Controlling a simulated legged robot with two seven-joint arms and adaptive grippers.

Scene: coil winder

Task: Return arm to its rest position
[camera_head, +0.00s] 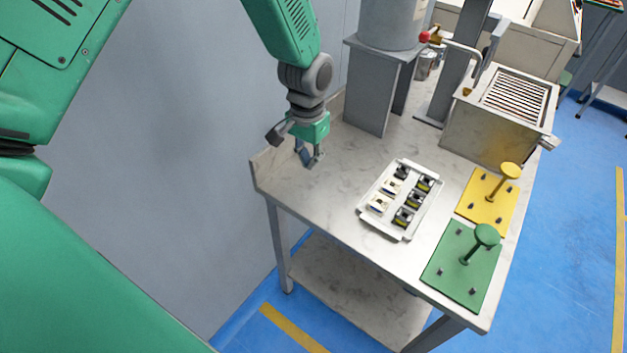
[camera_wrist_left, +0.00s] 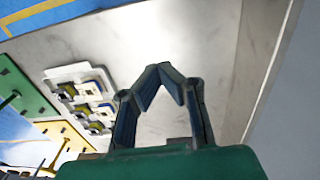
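My left gripper (camera_head: 312,162) hangs above the left back corner of the metal table (camera_head: 325,185), beside the grey wall. In the left wrist view its two fingers (camera_wrist_left: 158,72) lean together and meet at the tips, with nothing between them. My left arm (camera_head: 290,35) comes down from the top of the head view. The bare tabletop (camera_wrist_left: 190,45) lies behind the fingers in the wrist view. My right gripper does not show in either view.
A white tray (camera_head: 375,225) with several small coil parts lies mid-table. Right of it are a yellow plate (camera_head: 480,205) and a green plate (camera_head: 445,265), each with a knobbed post. A grey stand (camera_head: 367,90) and a metal box (camera_head: 480,130) stand at the back. The tabletop's left side is clear.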

